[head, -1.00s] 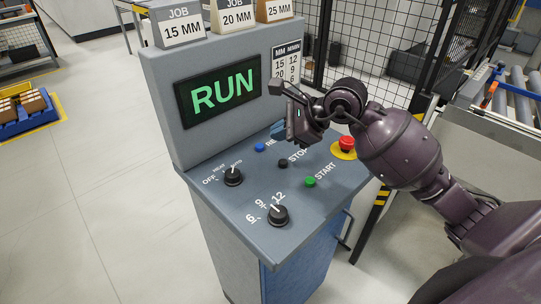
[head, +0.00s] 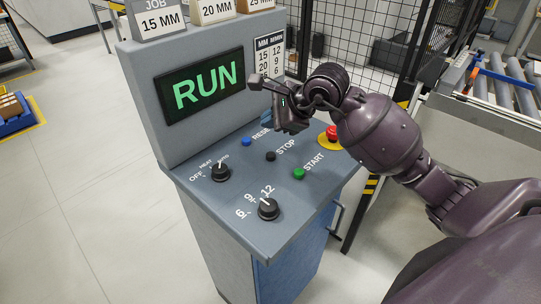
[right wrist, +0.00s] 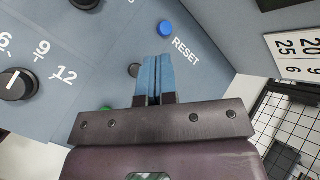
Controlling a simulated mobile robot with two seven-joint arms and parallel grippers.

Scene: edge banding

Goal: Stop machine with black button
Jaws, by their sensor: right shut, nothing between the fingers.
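The black STOP button (head: 270,156) sits on the sloped grey panel (head: 238,232) between the blue RESET button (head: 246,141) and the green START button (head: 299,173). My right gripper (head: 266,118) is above the panel, toward the display from the black button, and apart from it in the head view. In the right wrist view, its blue fingers (right wrist: 154,78) are shut together and empty. They partly cover the black button (right wrist: 134,70), which shows at their left side. The display (head: 206,84) reads RUN in green. My left gripper is not in view.
A red emergency button (head: 331,133) on a yellow base stands at the panel's right, behind my right arm. Two black knobs (head: 220,172) (head: 268,209) are at the panel's left and front. Job blocks line the console top. A mesh fence (head: 350,30) stands behind.

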